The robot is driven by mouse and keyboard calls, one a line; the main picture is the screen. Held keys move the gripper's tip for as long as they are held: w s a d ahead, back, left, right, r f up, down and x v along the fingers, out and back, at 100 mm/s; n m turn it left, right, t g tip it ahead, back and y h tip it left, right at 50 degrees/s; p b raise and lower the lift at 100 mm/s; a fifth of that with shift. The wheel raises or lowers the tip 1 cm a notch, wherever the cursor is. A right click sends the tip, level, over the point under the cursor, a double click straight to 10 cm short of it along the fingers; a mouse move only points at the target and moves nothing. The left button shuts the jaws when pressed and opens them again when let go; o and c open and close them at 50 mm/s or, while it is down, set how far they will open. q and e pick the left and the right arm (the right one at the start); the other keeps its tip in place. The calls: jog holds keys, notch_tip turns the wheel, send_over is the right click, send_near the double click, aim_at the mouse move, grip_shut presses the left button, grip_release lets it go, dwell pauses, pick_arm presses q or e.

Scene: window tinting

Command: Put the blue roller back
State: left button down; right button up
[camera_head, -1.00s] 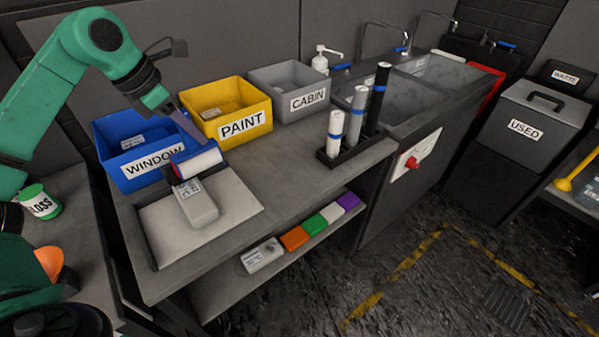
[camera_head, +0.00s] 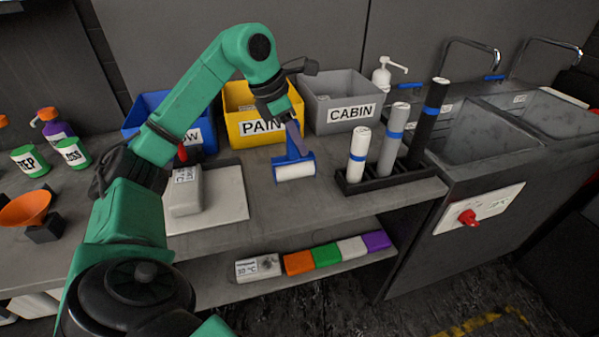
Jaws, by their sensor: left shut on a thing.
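The blue roller (camera_head: 295,171) has a blue frame and a white roll. My left gripper (camera_head: 295,137) is shut on it and holds it upright, roll down, over the counter in front of the yellow PAINT bin (camera_head: 262,127). I cannot tell whether the roll touches the counter. The blue bin (camera_head: 146,106) stands left of the yellow one, its label partly hidden by my left arm. The grey CABIN bin (camera_head: 350,114) stands to the right. My right gripper is not in view.
A dark rack (camera_head: 395,178) with several upright film rolls stands right of the roller. A pale mat (camera_head: 226,211) with a grey device (camera_head: 184,192) lies to the left. Several coloured blocks (camera_head: 327,256) sit on the lower shelf. A sink (camera_head: 456,135) is at the right.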

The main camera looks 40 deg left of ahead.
aim_at(298, 162)
pick_arm(q)
notch_tip(298, 162, down, 6)
jog(key=shift+b, duration=0.55)
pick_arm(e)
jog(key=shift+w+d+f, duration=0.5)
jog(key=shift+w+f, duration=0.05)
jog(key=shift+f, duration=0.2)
pick_arm(q)
jog(key=shift+d+f, duration=0.1)
jog(key=shift+f, duration=0.05)
jog(key=c, duration=0.6)
grip_release()
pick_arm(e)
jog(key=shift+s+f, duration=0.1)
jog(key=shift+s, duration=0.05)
